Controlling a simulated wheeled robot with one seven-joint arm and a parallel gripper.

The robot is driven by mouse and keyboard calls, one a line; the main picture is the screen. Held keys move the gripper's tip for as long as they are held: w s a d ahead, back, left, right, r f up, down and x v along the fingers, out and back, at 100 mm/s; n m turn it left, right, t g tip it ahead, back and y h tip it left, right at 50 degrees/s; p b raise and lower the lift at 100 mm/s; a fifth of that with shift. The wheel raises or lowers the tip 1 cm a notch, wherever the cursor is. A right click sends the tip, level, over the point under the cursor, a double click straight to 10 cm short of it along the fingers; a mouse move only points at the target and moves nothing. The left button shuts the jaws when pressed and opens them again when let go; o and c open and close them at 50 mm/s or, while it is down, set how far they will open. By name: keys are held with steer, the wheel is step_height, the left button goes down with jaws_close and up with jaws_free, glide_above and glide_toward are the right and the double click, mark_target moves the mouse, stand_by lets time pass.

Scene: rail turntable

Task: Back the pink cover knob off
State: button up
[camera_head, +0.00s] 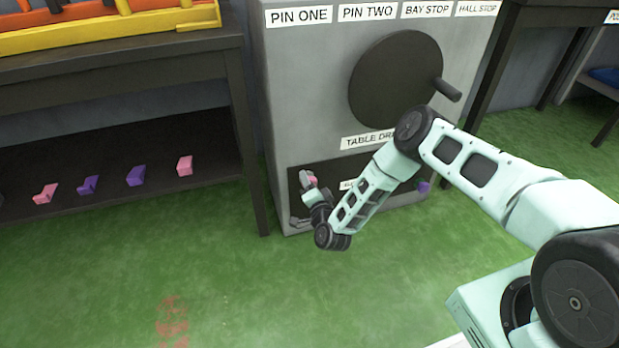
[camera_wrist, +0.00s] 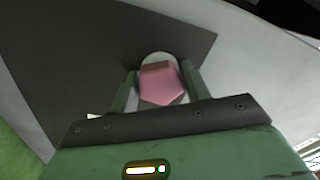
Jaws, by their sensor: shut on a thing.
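The pink cover knob (camera_wrist: 160,84) is a faceted pink piece between my gripper's two fingers in the wrist view. A pale round part shows behind it, against a dark panel (camera_wrist: 130,50). In the head view the pink knob (camera_head: 312,180) shows small at the left of the dark panel low on the grey cabinet. My gripper (camera_wrist: 163,88) is shut on the knob. In the head view my gripper (camera_head: 308,195) is small and partly hidden by my wrist. A purple knob (camera_head: 424,187) shows at the right of the same panel, beyond my arm.
The grey cabinet (camera_head: 300,105) bears a dark disc (camera_head: 395,78) with a crank handle (camera_head: 447,90) and several labels. A dark shelf (camera_head: 110,170) at the left holds several pink and purple pieces. The green floor (camera_head: 230,290) is clear in front.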

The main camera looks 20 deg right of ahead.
steer(key=n+p, duration=0.3)
steer(key=n, duration=0.2)
steer(key=shift+a+r+n, duration=0.1)
steer(key=shift+n, duration=0.2)
steer(key=shift+n+p, duration=0.75)
steer(key=shift+n, duration=1.35)
steer(key=o, duration=1)
